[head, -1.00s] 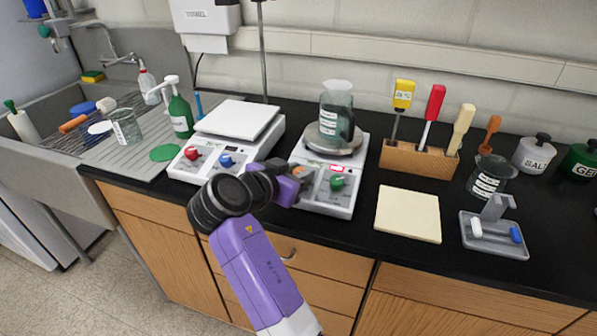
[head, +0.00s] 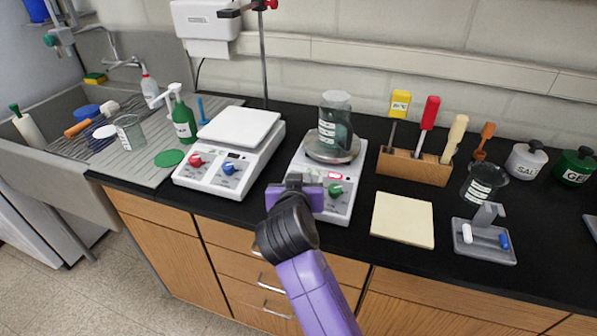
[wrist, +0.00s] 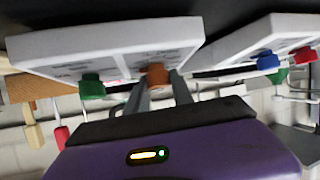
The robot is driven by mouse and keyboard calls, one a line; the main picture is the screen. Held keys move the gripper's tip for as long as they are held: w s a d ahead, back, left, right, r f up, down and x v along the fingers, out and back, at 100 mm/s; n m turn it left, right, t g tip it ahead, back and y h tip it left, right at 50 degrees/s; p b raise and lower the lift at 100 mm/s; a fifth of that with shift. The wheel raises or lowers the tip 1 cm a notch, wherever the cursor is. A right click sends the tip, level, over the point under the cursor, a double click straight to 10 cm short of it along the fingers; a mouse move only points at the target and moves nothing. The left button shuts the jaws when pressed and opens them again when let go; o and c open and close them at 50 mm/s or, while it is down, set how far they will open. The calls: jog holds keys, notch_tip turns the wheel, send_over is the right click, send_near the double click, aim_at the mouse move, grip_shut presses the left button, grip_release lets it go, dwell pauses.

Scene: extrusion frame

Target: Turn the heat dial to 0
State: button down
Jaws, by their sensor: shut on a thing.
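The hotplate (head: 334,200) with a beaker (head: 335,128) on its round top stands on the black bench. Its front has a green dial (head: 335,190), a small lit red display (head: 335,175) and an orange dial (wrist: 156,76). My gripper (head: 303,180) is at the left part of this front panel and hides the orange dial in the head view. In the wrist view, which is upside down, my gripper's fingers (wrist: 159,88) are on either side of the orange dial, shut on it. The panel lettering is too blurred to read.
A second white device (head: 228,165) with a red dial (head: 195,160) and a blue dial (head: 229,168) stands close on the left. A cream pad (head: 403,220) and a wooden tool block (head: 414,168) are on the right. A stand rod (head: 263,60) rises behind.

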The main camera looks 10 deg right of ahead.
jog(key=n+y+p, duration=0.2)
jog(key=n+p, duration=0.1)
jog(key=n+y+p, duration=0.1)
jog(key=y, duration=0.1)
jog(key=shift+d+r, duration=0.1)
jog(key=shift+r, duration=0.15)
jog(key=shift+f+n+y+p, duration=0.2)
jog(key=shift+n+y+p, duration=0.75)
jog(key=shift+n, duration=0.15)
jog(key=c, duration=1.1)
grip_release()
jog(key=b+v, duration=0.1)
jog(key=v, duration=0.6)
jog(key=shift+s+r, duration=0.15)
jog(key=shift+s, duration=0.2)
